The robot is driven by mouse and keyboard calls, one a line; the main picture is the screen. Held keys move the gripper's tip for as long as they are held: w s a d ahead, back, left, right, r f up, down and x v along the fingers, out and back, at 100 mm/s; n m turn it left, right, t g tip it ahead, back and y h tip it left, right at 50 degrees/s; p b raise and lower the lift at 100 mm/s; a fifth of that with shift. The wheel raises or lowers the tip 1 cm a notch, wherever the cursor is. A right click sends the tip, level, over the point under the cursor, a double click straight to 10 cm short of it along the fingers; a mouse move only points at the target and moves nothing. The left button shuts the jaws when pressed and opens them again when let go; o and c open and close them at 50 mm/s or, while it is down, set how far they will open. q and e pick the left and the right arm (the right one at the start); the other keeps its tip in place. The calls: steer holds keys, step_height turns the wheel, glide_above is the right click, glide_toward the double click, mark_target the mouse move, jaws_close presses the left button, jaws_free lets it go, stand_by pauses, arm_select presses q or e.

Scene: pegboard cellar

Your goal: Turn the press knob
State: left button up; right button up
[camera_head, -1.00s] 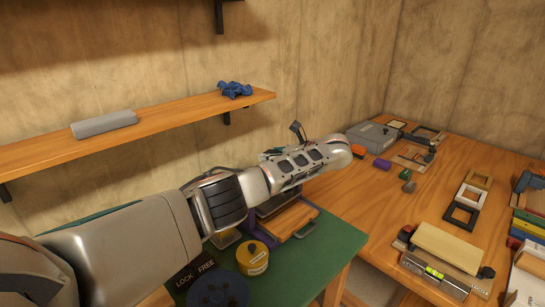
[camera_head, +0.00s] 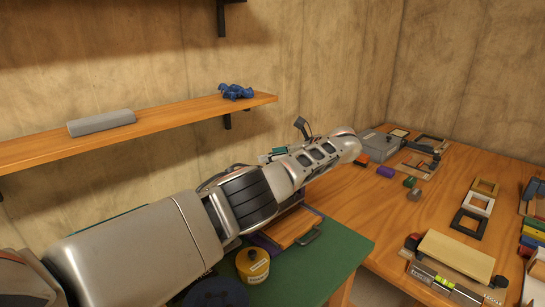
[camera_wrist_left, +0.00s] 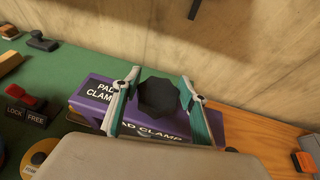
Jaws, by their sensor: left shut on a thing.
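The press is a purple block labelled PAD CLAMP (camera_wrist_left: 208,122) on the green table; its dark, lobed knob (camera_wrist_left: 158,97) is in the left wrist view. My left gripper (camera_wrist_left: 158,84) has its two grey-and-teal fingers on either side of the knob and is shut on it. In the head view my left arm covers the knob and most of the press. An orange-brown wooden board (camera_head: 292,228) shows beside the arm. My right gripper is in neither view.
The green table (camera_head: 320,262) carries a yellow round container (camera_head: 252,265) near my arm. A red LOCK/FREE switch (camera_wrist_left: 27,103) is at left in the wrist view. The wooden bench (camera_head: 350,193) holds a grey box, frames and a spirit level (camera_head: 445,283). A wall shelf (camera_head: 160,121) is behind my arm.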

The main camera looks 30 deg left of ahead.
arm_select(q)
steer(key=shift+w+d+r, duration=0.15)
steer(key=shift+w+r, duration=0.05)
steer(key=shift+r, duration=0.8)
steer(key=o, duration=0.9)
steer(key=shift+o, duration=1)
steer(key=shift+s+d, duration=0.1)
steer(key=shift+d, duration=0.15)
steer(key=shift+a+f, duration=0.2)
steer(key=shift+f, duration=0.05)
steer(key=v, duration=0.7)
steer(key=shift+d+r, duration=0.15)
steer(key=shift+d, duration=0.15)
steer(key=shift+s, duration=0.1)
